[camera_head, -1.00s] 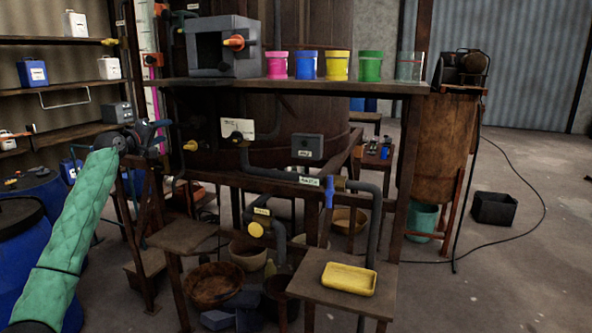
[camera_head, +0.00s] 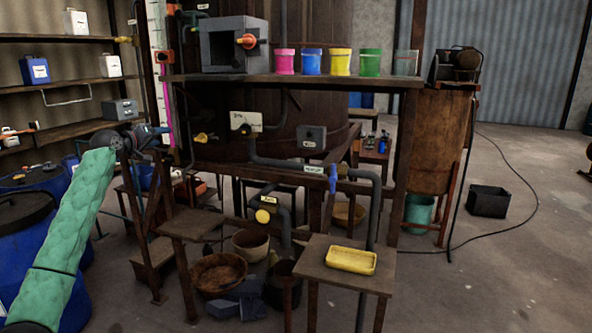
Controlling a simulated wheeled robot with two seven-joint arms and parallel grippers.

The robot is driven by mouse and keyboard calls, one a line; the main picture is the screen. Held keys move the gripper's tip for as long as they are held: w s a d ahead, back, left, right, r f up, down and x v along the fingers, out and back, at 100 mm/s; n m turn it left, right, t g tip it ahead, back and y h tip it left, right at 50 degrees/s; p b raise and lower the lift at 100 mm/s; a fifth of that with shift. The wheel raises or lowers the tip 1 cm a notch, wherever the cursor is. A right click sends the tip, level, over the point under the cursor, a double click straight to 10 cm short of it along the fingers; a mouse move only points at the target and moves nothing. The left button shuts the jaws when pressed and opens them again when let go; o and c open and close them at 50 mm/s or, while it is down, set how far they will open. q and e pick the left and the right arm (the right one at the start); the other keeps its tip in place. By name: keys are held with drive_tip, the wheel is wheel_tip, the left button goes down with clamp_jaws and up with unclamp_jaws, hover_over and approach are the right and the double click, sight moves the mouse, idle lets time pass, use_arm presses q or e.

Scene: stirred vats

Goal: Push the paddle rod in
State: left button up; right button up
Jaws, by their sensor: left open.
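My left gripper (camera_head: 152,133) is at the end of the green-sleeved arm, left of centre. It is open, with nothing seen between its fingers. It appears in front of the rack's left side, near the white gauge strip (camera_head: 158,62). A grey box (camera_head: 222,52) with an orange knob (camera_head: 247,41) stands on the upper shelf, up and right of the gripper. A yellow-handled fitting (camera_head: 205,138) shows right of the gripper. I cannot tell which part is the paddle rod. My right gripper is out of view.
Pink, blue, yellow, green and clear cups line the shelf (camera_head: 300,79). Below are grey pipes with a blue valve handle (camera_head: 333,178) and a small table (camera_head: 345,281) with a yellow tray (camera_head: 351,260). Blue barrels (camera_head: 38,250) stand left. Open floor lies right.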

use_arm(q)
drive_tip(key=s+d+r+m+y, duration=0.2)
drive_tip(key=s+d+m+y, duration=0.1)
drive_tip(key=s+m, duration=0.1)
drive_tip(key=s+d+f+m+g+y, duration=0.15)
drive_tip(key=s+d+f, duration=0.55)
drive_tip(key=f, duration=0.9)
drive_tip(key=s+d+f+m+g, duration=0.1)
drive_tip(key=s+d+f+g, duration=0.25)
drive_tip(key=s+f, duration=0.9)
drive_tip(key=s+d+f+m+g+y, duration=0.15)
drive_tip(key=s+d+f, duration=0.45)
drive_tip(key=f, duration=1.4)
drive_tip(key=s+d+f+g, duration=0.2)
drive_tip(key=s+d+f, duration=0.1)
drive_tip(key=s+f, duration=0.7)
drive_tip(key=s+d+f+n+g+h, duration=0.1)
drive_tip(key=s+d+f+g, duration=0.2)
drive_tip(key=s+f, duration=0.8)
drive_tip(key=s+d+f+g, duration=0.2)
drive_tip(key=s+f, duration=0.8)
drive_tip(key=s, duration=1.2)
drive_tip(key=shift+s+d+f+n+g, duration=0.35)
drive_tip(key=shift+d+n, duration=0.05)
drive_tip(key=shift+d, duration=0.45)
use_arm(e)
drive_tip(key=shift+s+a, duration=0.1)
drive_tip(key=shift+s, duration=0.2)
